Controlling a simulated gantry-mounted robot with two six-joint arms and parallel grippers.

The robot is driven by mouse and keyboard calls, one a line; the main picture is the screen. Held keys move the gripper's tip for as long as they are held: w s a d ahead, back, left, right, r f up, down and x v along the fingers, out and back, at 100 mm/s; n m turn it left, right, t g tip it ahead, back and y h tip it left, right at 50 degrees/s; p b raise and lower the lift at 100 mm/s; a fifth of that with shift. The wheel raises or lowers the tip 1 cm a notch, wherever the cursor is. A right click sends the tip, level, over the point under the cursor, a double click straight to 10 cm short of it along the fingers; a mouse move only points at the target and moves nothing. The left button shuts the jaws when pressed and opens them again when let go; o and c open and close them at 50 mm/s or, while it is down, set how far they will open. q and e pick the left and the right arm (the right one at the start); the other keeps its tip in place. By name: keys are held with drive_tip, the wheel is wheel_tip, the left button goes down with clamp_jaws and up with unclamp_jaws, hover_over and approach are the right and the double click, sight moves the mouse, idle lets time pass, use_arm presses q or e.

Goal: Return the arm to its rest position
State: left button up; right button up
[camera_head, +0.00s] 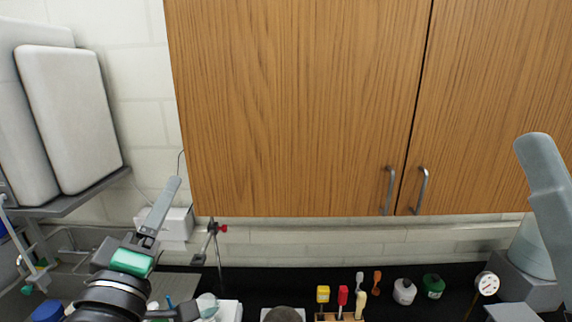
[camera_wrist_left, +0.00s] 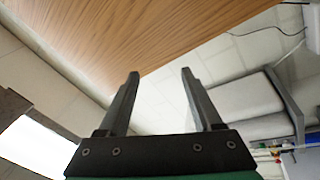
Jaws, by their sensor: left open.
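My left gripper (camera_head: 170,190) is raised at the lower left of the head view, its grey fingers pointing up in front of the tiled wall. A green patch marks its body. In the left wrist view the left gripper (camera_wrist_left: 160,72) has its two dark fingers apart with nothing between them. Wall and cabinet lie beyond the fingertips. My right gripper does not show in either view.
Wooden cabinets (camera_head: 300,110) with metal handles fill the upper middle. White panels stand on a shelf (camera_head: 85,193) at the left. A dark counter (camera_head: 260,280) below carries coloured-handled tools, small bottles (camera_head: 404,291) and a dial gauge (camera_head: 487,283).

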use_arm(q)
drive_tip(key=s+r+m+t+h, duration=0.1)
drive_tip(key=s+r+m+t, duration=0.2)
drive_tip(key=s+r+m, duration=0.3)
drive_tip(key=s+r+m+t+h, duration=0.1)
drive_tip(key=s+r+m+t, duration=0.2)
drive_tip(key=s, duration=0.9)
drive_tip(key=shift+s+d+r+m, duration=0.15)
drive_tip(key=shift+d+r+m, duration=0.15)
drive_tip(key=shift+r+m, duration=1.55)
